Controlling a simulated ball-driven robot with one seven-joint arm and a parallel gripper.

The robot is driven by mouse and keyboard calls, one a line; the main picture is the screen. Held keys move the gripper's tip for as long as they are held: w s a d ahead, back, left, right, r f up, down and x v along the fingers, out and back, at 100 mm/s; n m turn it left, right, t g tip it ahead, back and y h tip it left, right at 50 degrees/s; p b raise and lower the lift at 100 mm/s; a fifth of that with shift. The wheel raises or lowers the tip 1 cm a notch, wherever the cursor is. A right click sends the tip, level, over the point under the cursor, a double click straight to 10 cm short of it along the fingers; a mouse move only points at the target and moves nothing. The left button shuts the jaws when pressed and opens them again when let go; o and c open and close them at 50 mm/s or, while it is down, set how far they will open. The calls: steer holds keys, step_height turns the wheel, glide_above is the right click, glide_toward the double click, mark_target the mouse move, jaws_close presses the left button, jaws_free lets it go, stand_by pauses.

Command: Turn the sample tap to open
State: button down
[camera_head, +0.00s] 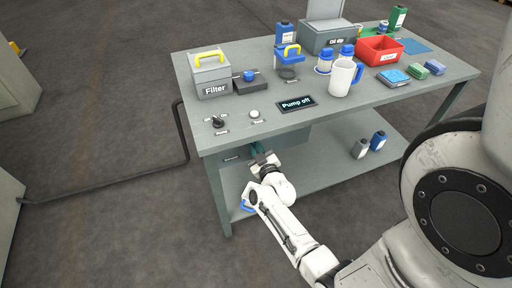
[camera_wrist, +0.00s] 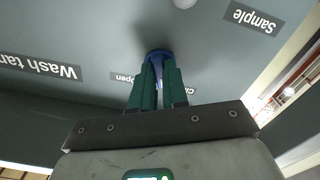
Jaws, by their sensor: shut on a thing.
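The sample tap (camera_wrist: 158,54) shows in the wrist view as a blue part on the grey bench front. A "Sample" label (camera_wrist: 253,17) is at the upper right, upside down. My gripper (camera_wrist: 158,84) has its green fingers shut on the blue part, which partly hides behind them. An "Open" label (camera_wrist: 123,77) is left of the fingers; another small label to the right is mostly hidden. In the head view my gripper (camera_head: 258,152) is at the bench front, below the tabletop edge, and the tap is hidden there.
The bench (camera_head: 225,140) carries a filter box (camera_head: 212,76), a "Pump off" display (camera_head: 296,103), a white jug (camera_head: 342,78) and a red bin (camera_head: 380,49). Bottles (camera_head: 378,141) stand on the lower shelf. A "Wash tank" label (camera_wrist: 38,66) is at left in the wrist view. Floor left of the bench is mostly clear.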

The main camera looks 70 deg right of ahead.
steer(key=m, duration=0.5)
steer(key=shift+a+m, duration=0.1)
steer(key=shift+m, duration=0.2)
steer(key=m, duration=0.6)
steer(key=shift+b, duration=0.35)
steer(key=c, duration=1.1)
jaws_free()
steer(key=shift+c, duration=0.2)
steer(key=p+v, duration=0.1)
steer(key=v, duration=0.9)
steer(key=shift+s+a+p, duration=0.2)
steer(key=shift+s+p, duration=0.1)
steer(key=shift+p, duration=0.05)
